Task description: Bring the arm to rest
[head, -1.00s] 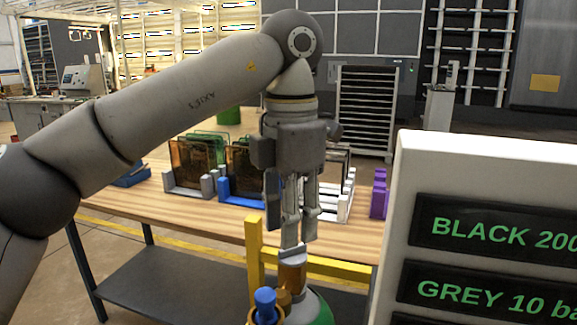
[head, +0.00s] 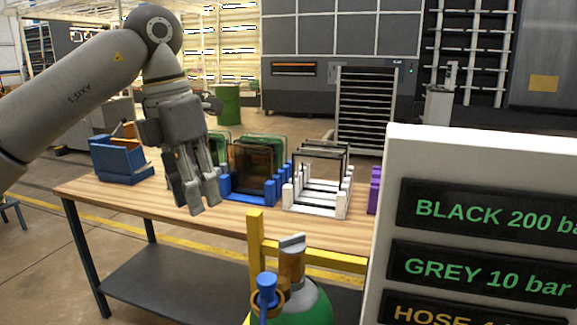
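My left arm comes in from the left. The gripper is clear of the valve, up and to the left. My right gripper is not in view.
The wooden table (head: 110,190) carries a blue bin (head: 122,165), a blue rack (head: 240,190) and a white rack (head: 316,208) with dark panels. A yellow frame (head: 255,232) stands by the cylinder. A white sign panel (head: 480,150) fills the right foreground.

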